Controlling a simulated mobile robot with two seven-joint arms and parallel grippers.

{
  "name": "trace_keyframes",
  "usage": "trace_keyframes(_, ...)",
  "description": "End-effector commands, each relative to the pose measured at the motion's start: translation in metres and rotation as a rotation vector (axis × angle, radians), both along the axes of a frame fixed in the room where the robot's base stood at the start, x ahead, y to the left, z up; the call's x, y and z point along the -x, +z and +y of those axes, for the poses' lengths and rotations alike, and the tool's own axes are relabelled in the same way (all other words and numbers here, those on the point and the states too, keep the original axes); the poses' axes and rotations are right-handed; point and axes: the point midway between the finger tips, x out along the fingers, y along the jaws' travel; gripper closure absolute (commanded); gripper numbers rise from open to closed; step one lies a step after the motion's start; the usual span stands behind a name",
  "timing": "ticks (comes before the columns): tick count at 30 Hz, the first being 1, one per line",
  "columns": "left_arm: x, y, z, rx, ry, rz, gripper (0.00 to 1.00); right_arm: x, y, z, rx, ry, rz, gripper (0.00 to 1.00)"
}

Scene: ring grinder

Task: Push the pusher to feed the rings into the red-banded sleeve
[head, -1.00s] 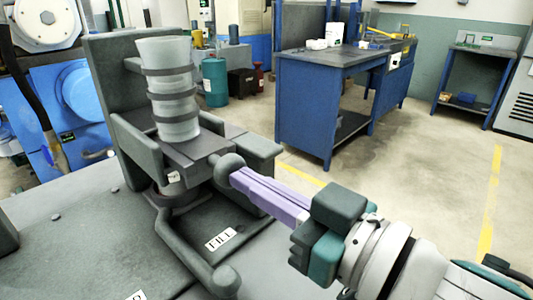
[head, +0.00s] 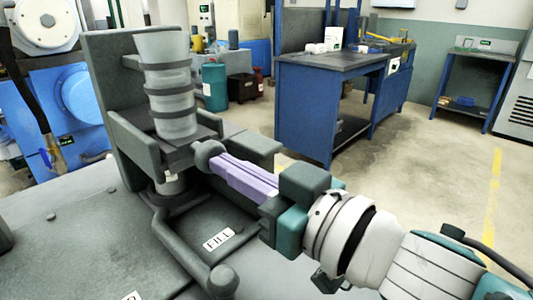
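The pusher shows as a dark grey round knob (head: 208,155) on a dark slide at the front of the grey machine. My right gripper (head: 219,166) comes in from the lower right. Its purple fingers lie together, shut, with their tips against or right at the knob; they do not appear to wrap around it. A translucent tube (head: 168,88) with dark bands stands upright above the slide. A pale cylinder (head: 172,185) shows below it, partly hidden. I see no red band, and I cannot make out any rings. My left gripper is not in view.
A bent grey lever (head: 222,279) curves in front of the machine, beside a plate with a FILL label (head: 218,239). The grey bench top (head: 75,235) is mostly clear at left. A blue workbench (head: 305,105) stands behind, across open floor.

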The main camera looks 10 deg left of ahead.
Motion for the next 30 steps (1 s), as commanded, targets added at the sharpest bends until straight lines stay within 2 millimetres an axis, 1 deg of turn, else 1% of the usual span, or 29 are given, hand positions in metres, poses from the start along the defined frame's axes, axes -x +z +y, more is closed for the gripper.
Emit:
trace_keyframes(10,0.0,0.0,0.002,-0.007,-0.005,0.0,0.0,0.0,0.0,0.001,0.0,0.001,0.0,1.0)
trace_keyframes(13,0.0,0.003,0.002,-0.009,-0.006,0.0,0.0,0.002,0.001,-0.002,-0.001,0.001,0.001,1.0)
trace_keyframes(30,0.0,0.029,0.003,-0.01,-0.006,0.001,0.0,0.028,0.003,-0.037,-0.001,0.001,-0.001,1.0)
